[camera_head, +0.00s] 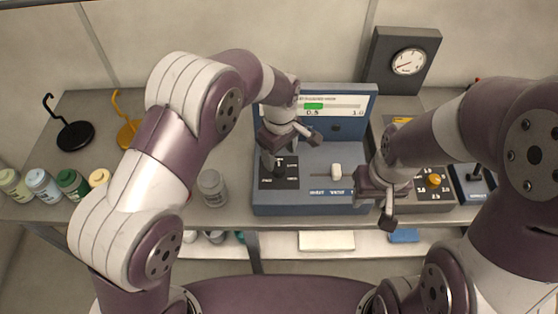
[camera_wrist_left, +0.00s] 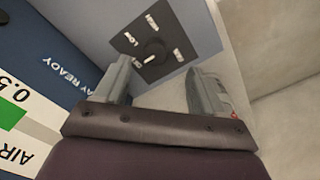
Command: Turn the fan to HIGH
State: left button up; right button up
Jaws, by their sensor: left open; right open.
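A blue control console (camera_head: 310,197) stands on the bench, with a black dial plate (camera_head: 291,183) at its left. My right gripper (camera_head: 377,200) is open and empty in front of the console's right side.
A pale slider (camera_head: 336,171) is on the console, below a display (camera_head: 338,105) with a green bar. A grey box with an orange knob (camera_head: 434,180) stands to the right. A grey jar (camera_head: 212,187) and several bottles (camera_head: 40,183) are to the left. A gauge (camera_head: 408,61) stands behind.

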aim_at(279, 167)
pick_arm(q)
jog(key=f, duration=0.2)
jog(key=w+f+p, duration=0.1)
jog(key=f, duration=0.3)
jog(key=shift+w+a+f, duration=0.2)
jog(key=shift+w+f, duration=0.1)
jog(key=shift+f, duration=0.1)
jog(key=shift+s+f, duration=0.1)
jog(key=shift+f, duration=0.1)
jog(key=shift+s, duration=0.2)
jog(key=shift+w, duration=0.15)
jog(key=c, duration=1.1)
jog(key=shift+o, duration=0.2)
pick_arm(e)
jog(key=shift+w+r, duration=0.6)
jog(key=shift+r, duration=0.2)
